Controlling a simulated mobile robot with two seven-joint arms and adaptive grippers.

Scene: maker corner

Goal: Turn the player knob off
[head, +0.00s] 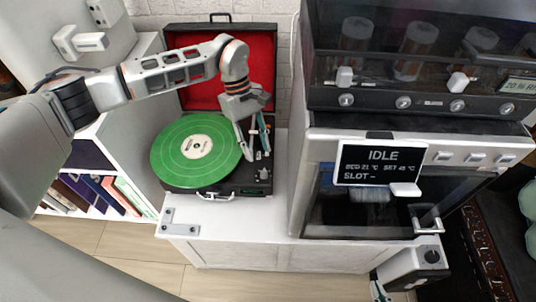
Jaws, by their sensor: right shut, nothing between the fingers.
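The record player (222,192) is an open black case with a red-lined lid and a green record (197,146) on its platter. The knob's setting is too small to read. My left gripper (254,155) points down over that strip, just behind the knob. Its fingers look apart, with nothing clearly held; they partly hide the tonearm area. My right gripper (379,290) is low at the bottom edge, shut and empty, far from the player.
A 3D-printer-like machine (360,210) with an "IDLE" display (381,163) stands close to the right of the player. The raised lid (215,52) is behind the deck. A shelf with books (95,193) is at the left. The white cabinet top is bare in front.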

